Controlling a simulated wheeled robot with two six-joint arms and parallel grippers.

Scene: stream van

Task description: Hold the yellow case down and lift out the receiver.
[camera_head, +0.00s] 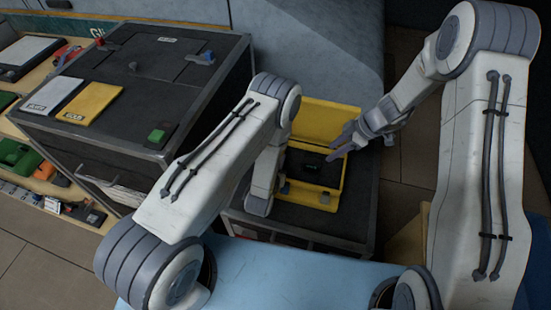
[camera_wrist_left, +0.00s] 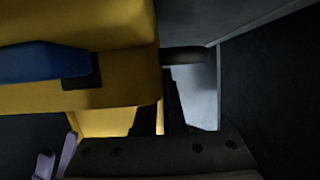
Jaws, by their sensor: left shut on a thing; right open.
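The yellow case (camera_head: 321,118) stands open on a dark surface, its lid raised at the back and its tray toward me. The dark receiver (camera_head: 314,168) lies in the dark lining of the case. My left arm covers the left side of the case and hides my left gripper in the head view. In the left wrist view my left gripper (camera_wrist_left: 160,115) is shut on a thin yellow part of the yellow case (camera_wrist_left: 85,100). My right gripper (camera_head: 342,143) is open at the right side of the case, its fingers above and apart from the receiver.
A large black equipment box (camera_head: 130,70) stands left of the case, with a white card (camera_head: 52,95) and a yellow card (camera_head: 92,103) on top. A light-blue surface (camera_head: 290,275) lies in front. A bench with tools is at far left.

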